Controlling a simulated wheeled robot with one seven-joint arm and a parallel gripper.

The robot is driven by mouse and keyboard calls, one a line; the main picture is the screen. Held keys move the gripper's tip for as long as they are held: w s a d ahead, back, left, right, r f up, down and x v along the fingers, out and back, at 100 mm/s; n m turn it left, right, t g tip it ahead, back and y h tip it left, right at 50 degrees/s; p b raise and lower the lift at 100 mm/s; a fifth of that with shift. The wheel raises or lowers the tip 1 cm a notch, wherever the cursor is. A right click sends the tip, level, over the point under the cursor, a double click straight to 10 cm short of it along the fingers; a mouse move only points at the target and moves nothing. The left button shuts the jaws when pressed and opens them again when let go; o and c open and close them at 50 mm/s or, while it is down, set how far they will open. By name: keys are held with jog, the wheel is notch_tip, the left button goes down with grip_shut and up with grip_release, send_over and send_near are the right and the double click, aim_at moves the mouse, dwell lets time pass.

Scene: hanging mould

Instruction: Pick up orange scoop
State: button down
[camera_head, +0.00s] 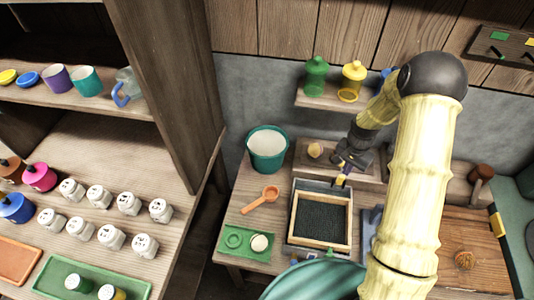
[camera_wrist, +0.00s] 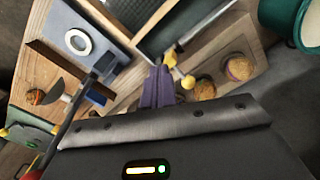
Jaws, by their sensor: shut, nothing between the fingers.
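The orange scoop (camera_head: 269,193) lies on the wooden table, left of the black-screened wooden frame, its handle pointing to the lower left. My gripper (camera_head: 342,179) is above the back edge of that frame, to the right of the scoop and well apart from it. In the wrist view, my gripper's purple fingers (camera_wrist: 157,85) are shut together with nothing between them. I cannot make out the scoop in the wrist view.
A teal bucket (camera_head: 267,151) stands behind the scoop. A green tray (camera_head: 232,240) with a round white item lies in front of it. The wooden frame (camera_head: 320,243) is to its right. A shelf unit (camera_head: 170,100) rises at left. Table around the scoop is bare.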

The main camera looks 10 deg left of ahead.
jog(key=s+r+n+t, duration=0.2)
jog(key=s+r+n, duration=0.4)
jog(key=s+r, duration=1.3)
jog(key=shift+s+r+t, duration=0.2)
jog(key=shift+r+t, duration=0.05)
jog(key=shift+t, duration=0.05)
